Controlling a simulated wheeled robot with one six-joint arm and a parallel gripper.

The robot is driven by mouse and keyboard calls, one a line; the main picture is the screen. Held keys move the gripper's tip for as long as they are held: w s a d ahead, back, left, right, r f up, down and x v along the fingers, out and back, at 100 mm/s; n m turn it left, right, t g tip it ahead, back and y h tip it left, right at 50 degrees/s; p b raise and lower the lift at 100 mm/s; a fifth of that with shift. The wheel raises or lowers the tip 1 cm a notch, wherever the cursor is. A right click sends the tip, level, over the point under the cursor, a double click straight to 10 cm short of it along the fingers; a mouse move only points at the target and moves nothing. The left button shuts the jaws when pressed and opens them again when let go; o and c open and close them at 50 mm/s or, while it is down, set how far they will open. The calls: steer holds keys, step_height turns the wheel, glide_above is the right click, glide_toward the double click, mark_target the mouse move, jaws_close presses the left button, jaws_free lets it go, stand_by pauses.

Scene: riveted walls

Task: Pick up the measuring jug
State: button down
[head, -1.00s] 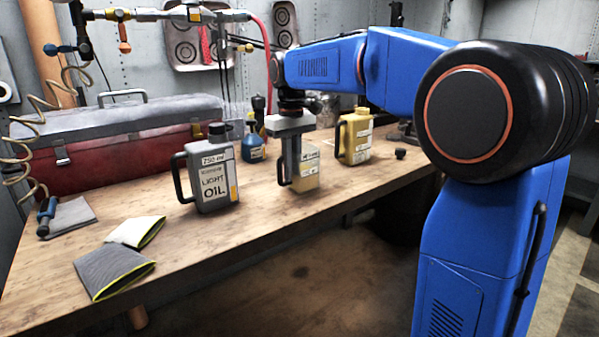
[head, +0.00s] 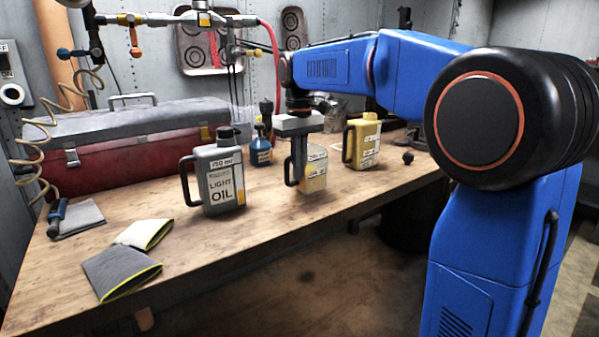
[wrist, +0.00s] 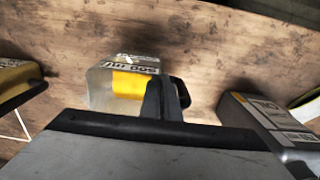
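The measuring jug (head: 316,172) is a clear, square-sided jug with a dark handle, a pale label and yellow contents. It is upright at the middle of the workbench (head: 200,245). My gripper (head: 300,178) points down at the jug's handle side, its fingers close together and shut on the handle. In the wrist view the jug (wrist: 122,82) is beyond the gripper body, with the dark fingers (wrist: 160,95) against its handle. The fingers partly hide the handle, and I cannot tell whether the jug's base touches the bench.
A grey light oil can (head: 220,180) stands left of the jug, a yellow can (head: 366,145) to its right, and a blue bottle (head: 260,152) behind. A red toolbox (head: 125,155) and cloth pouches (head: 120,272) are left. Bare bench lies in front of the jug.

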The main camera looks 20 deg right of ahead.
steer(key=shift+r, duration=4.35)
steer(key=shift+r, duration=0.1)
stand_by(0.6)
